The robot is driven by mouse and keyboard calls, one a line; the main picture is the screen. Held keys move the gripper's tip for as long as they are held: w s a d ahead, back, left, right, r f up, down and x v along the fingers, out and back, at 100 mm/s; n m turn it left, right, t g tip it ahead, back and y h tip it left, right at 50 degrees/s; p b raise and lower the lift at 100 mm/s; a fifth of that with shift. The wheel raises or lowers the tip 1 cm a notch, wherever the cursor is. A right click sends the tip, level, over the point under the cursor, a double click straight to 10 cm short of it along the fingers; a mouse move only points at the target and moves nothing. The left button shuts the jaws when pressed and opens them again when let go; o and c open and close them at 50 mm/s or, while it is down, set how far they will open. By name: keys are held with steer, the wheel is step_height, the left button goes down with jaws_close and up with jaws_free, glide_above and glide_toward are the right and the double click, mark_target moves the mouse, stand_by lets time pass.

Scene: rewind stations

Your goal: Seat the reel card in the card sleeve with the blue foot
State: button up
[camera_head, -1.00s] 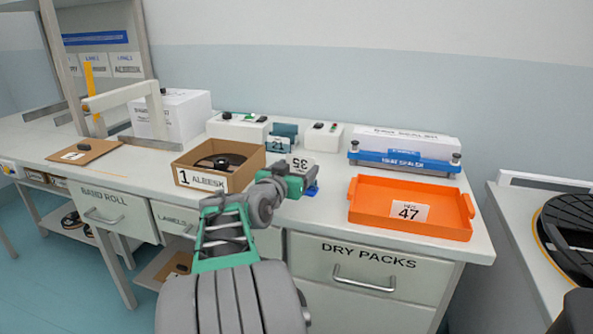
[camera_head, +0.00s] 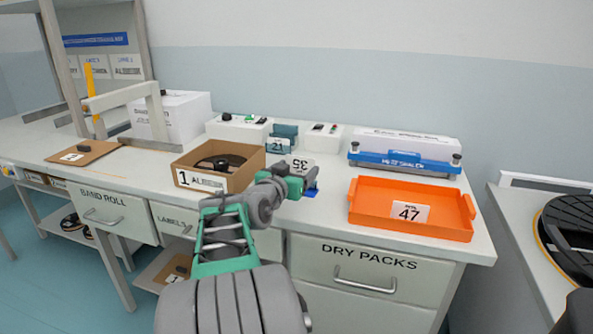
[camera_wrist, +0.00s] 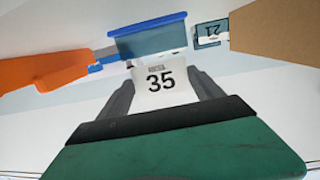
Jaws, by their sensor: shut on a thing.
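My gripper (camera_head: 292,182) is shut on the reel card (camera_wrist: 160,90), a white card marked 35, which also shows upside down in the head view (camera_head: 300,165). In the wrist view the card stands out between the two dark fingers (camera_wrist: 163,80). Just beyond its edge is a teal card sleeve (camera_wrist: 152,43) with a blue foot (camera_wrist: 148,23). The card looks lined up with the sleeve; I cannot tell whether they touch. In the head view only the blue foot (camera_head: 311,191) shows beside my gripper, and the rest of that sleeve is hidden.
A teal holder with a card marked 21 (camera_head: 279,144) stands behind my gripper. A cardboard box (camera_head: 237,182) labelled 1 is at left, an orange tray (camera_head: 358,212) with card 47 at right. A blue-fronted sealer (camera_head: 405,161) stands at the back. Little bench is free around my gripper.

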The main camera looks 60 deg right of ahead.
steer(key=shift+f+b, duration=0.15)
steer(key=shift+b, duration=0.25)
steer(key=shift+f+b, duration=0.3)
steer(key=shift+b, duration=0.05)
steer(key=shift+f+b, duration=1.05)
steer(key=o, duration=1.5)
steer(key=shift+f, duration=0.2)
steer(key=shift+a, duration=0.1)
steer(key=a, duration=0.2)
steer(key=a+r, duration=0.1)
steer(key=a, duration=0.2)
steer(key=a+p, duration=0.1)
steer(key=a, duration=0.1)
steer(key=shift+s+a+r, duration=0.25)
steer(key=shift+s+a, duration=0.05)
steer(key=shift+a, duration=0.05)
